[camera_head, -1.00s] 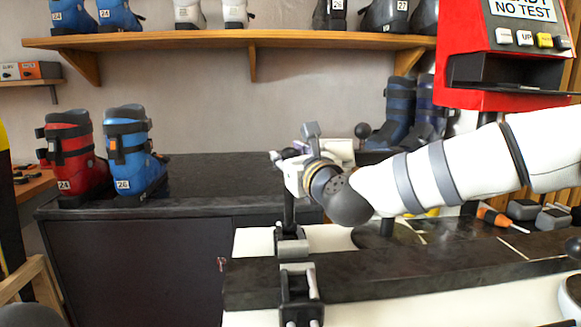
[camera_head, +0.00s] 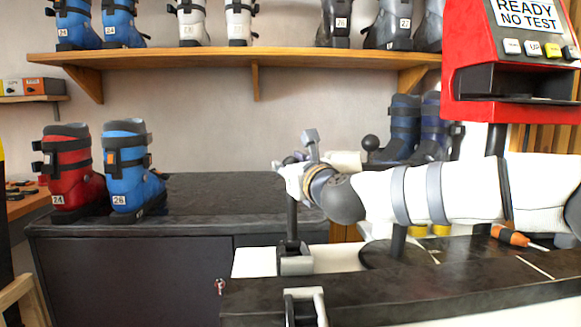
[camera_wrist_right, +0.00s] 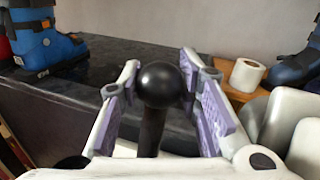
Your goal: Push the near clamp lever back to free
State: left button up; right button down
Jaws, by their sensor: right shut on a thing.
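The clamp lever (camera_head: 292,222) is a dark post rising nearly upright from a metal bracket (camera_head: 297,261) at the bench edge. In the right wrist view its round black knob (camera_wrist_right: 160,84) sits between the purple-padded fingers of my right gripper (camera_wrist_right: 165,95), with the dark shaft below. My right gripper (camera_head: 291,180) is shut on the lever near its top. In the head view the gripper hides the knob. My left gripper is not in view.
A second bracket (camera_head: 305,305) is on the near dark bar (camera_head: 400,300). Another black ball knob (camera_head: 369,143) shows behind my arm. An orange-handled screwdriver (camera_head: 510,235) lies to the right. Red (camera_head: 70,170) and blue (camera_head: 130,170) boots stand on the dark counter.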

jog(key=shift+d+f, duration=0.15)
jog(key=c, duration=1.2)
grip_release()
jog(key=shift+w, duration=0.1)
jog(key=shift+o, duration=0.2)
